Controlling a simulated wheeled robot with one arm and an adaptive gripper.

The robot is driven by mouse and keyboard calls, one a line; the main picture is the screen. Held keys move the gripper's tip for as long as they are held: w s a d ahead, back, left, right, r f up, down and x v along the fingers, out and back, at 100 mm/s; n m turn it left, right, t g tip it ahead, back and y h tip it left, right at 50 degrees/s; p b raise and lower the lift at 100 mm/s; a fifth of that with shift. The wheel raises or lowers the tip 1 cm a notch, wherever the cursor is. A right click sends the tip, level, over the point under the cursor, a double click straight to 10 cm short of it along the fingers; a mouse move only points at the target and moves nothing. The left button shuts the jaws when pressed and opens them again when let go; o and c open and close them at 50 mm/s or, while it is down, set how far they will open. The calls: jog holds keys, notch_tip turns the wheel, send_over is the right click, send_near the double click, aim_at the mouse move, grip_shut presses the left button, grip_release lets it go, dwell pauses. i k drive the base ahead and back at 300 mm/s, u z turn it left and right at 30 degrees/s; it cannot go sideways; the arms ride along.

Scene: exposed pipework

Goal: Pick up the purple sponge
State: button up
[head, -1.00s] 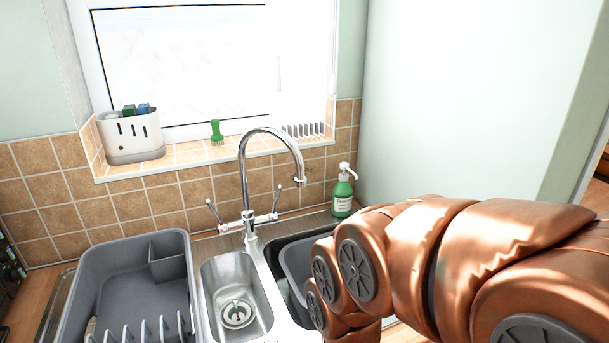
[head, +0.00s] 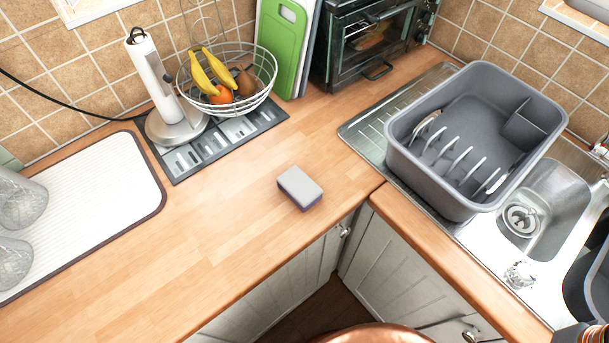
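The purple sponge (head: 300,188) lies flat on the wooden countertop, near its front edge and left of the counter corner. Its top is pale grey and its sides are purple. Nothing touches it. My gripper is not in view. A copper-coloured part of my own body shows at the bottom edge, well below the sponge in the picture.
Right of the sponge, a grey dish rack (head: 440,185) stands on the sink drainer. Behind are a fruit basket (head: 262,100), paper towel holder (head: 160,100), green cutting board (head: 282,45) and toaster oven (head: 365,50). A drying mat (head: 95,215) lies left. Counter around the sponge is clear.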

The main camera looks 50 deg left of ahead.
aim_at(303, 190)
jog(key=u, duration=2.15)
jog(key=k, duration=1.2)
jog(key=u, duration=0.8)
jog(key=i, duration=1.3)
jog(key=z, duration=0.55)
